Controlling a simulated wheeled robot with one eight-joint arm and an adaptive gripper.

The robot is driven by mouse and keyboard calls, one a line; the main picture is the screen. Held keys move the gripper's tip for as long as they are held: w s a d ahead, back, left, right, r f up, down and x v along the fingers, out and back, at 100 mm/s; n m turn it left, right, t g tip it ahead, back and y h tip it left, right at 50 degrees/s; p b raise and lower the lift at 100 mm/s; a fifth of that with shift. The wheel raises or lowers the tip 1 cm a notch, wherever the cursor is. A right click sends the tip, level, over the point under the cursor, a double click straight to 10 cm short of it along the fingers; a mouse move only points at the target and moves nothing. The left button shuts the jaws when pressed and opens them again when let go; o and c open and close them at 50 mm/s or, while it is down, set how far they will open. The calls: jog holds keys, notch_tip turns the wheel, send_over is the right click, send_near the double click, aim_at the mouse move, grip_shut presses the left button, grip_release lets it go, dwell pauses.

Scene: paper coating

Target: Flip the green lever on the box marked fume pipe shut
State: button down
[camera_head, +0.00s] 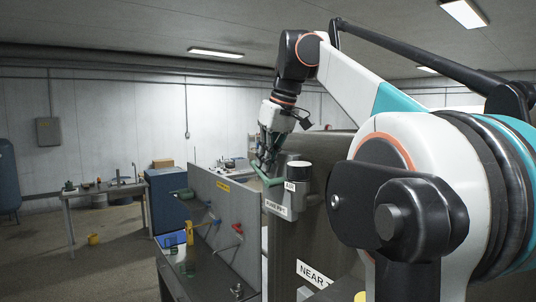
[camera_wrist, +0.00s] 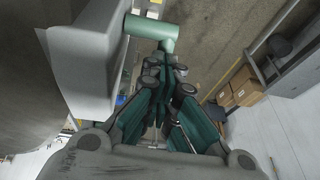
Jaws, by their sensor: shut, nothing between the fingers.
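A grey box (camera_head: 279,208) with small white labels, too small to read surely, is fixed to a large dark cabinet in the head view. A green lever (camera_head: 272,181) sticks out from its upper left side. In the wrist view the green lever (camera_wrist: 152,28) shows as a thick round bar with a crosspiece, reaching right from the pale grey box (camera_wrist: 85,50). My gripper (camera_head: 261,168) points down beside the lever. In the wrist view its fingers (camera_wrist: 165,72) are shut and empty, close to the lever's end. I cannot tell whether they touch it.
A grey upright panel (camera_head: 222,210) with coloured valve handles stands left of the cabinet. A blue cabinet (camera_head: 166,197) and a workbench (camera_head: 103,190) are farther back. Cardboard boxes (camera_wrist: 243,88) sit at right in the wrist view. Floor is open at far left.

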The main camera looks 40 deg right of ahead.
jog(key=shift+w+f+g+p, duration=0.1)
jog(key=shift+w+g+p, duration=0.6)
jog(key=shift+g+p, duration=0.45)
jog(key=shift+w+d+f+p, duration=0.1)
jog(key=shift+w+f+p, duration=0.2)
jog(key=shift+w+f, duration=0.35)
jog(key=shift+s, duration=0.1)
